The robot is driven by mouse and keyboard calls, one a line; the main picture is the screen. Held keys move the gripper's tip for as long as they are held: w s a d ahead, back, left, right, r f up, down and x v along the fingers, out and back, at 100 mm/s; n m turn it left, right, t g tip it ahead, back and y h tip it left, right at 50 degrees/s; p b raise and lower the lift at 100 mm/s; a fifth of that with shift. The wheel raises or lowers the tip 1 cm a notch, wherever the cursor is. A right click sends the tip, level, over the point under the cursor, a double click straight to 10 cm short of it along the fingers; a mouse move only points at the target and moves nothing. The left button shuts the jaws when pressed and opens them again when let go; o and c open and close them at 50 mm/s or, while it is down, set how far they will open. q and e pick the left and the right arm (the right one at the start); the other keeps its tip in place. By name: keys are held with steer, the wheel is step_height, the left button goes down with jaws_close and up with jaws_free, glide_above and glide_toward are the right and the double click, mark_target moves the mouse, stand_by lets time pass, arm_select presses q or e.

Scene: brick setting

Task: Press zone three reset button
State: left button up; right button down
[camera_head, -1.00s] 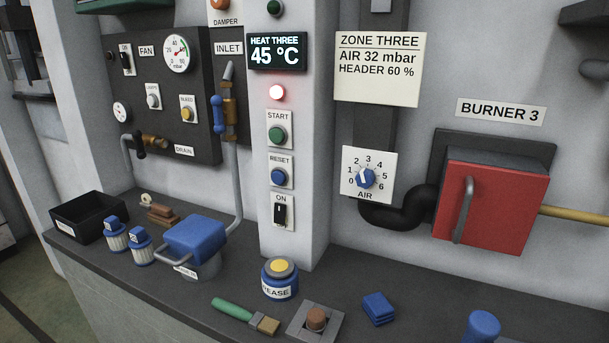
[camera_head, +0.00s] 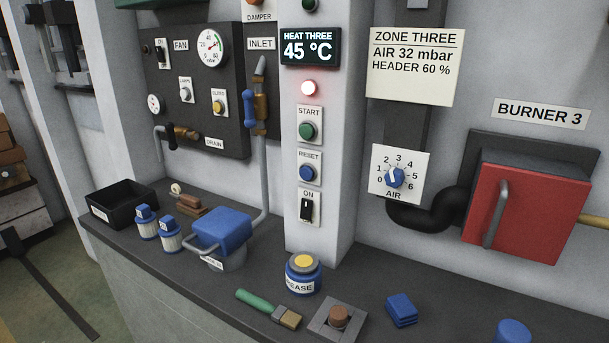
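The blue reset button (camera_head: 307,173) sits on a white plate marked RESET on the white column, below the green start button (camera_head: 307,130) and above the black ON switch (camera_head: 306,208). A red lamp (camera_head: 309,88) glows above them, under a display (camera_head: 311,47) reading HEAT THREE 45 °C. The ZONE THREE sign (camera_head: 413,65) hangs to the right, reading AIR 32 mbar and HEADER 60 %. Nothing covers the reset button. Neither of my grippers shows in the head view.
The red burner door (camera_head: 512,210) is at right. Space before the column's buttons is clear.

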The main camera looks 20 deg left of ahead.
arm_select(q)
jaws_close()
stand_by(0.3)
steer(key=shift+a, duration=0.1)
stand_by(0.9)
